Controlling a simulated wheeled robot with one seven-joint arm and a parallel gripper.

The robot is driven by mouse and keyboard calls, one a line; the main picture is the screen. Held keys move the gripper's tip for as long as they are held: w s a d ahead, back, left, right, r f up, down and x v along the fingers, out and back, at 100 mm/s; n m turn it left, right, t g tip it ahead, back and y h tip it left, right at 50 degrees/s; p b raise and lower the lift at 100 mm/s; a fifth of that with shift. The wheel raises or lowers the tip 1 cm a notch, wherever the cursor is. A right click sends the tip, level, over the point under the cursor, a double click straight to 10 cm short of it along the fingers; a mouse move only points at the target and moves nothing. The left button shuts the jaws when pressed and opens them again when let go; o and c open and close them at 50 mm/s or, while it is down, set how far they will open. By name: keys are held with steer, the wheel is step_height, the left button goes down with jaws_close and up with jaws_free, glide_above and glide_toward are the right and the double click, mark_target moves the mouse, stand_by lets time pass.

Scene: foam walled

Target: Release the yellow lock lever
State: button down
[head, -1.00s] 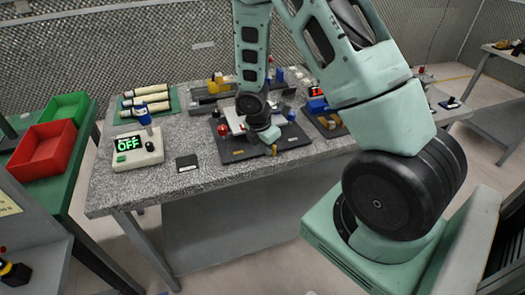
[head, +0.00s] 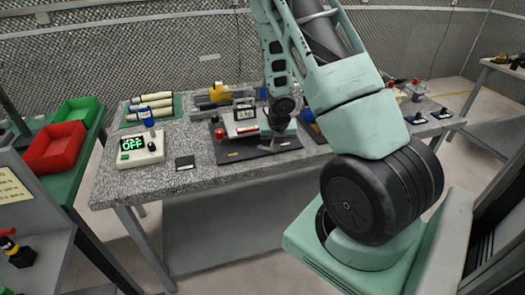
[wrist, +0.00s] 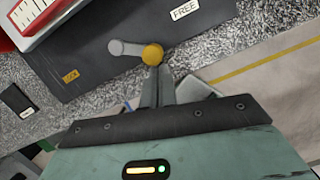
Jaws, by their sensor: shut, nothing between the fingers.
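In the wrist view, the lock lever shows as a short grey arm with a round yellow knob (wrist: 152,55). It runs from a grey pivot at left to the knob at right, on a dark base plate (wrist: 90,50). A yellow LOCK label (wrist: 70,75) is at lower left and a white FREE label (wrist: 185,10) at upper right. My gripper (wrist: 157,80) is shut and empty. Its fingertips are right beside the knob in the picture; I cannot tell whether they touch. In the head view my gripper (head: 283,128) is over the plate's right part, its fingertips unclear.
A red-and-white device (head: 240,127) stands on the plate's back left. An OFF display box (head: 141,149) and a small black pad (head: 185,163) are left of it. Other fixtures stand behind and to the right. The granite tabletop (head: 130,187) is clear at front left.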

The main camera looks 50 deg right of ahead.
steer(key=d+n, duration=0.1)
steer(key=n, duration=0.1)
steer(key=shift+w+d+n+y, duration=0.15)
steer(key=shift+d+n+y, duration=0.15)
steer(key=shift+d+n, duration=0.1)
steer(key=shift+w+d+n+t+y, duration=0.25)
steer(key=shift+d+n, duration=0.2)
steer(key=shift+n, duration=0.4)
steer(key=shift+w+d+n+t+y, duration=0.2)
steer(key=shift+d+n, duration=0.25)
steer(key=shift+n, duration=0.4)
steer(key=shift+w+r, duration=0.1)
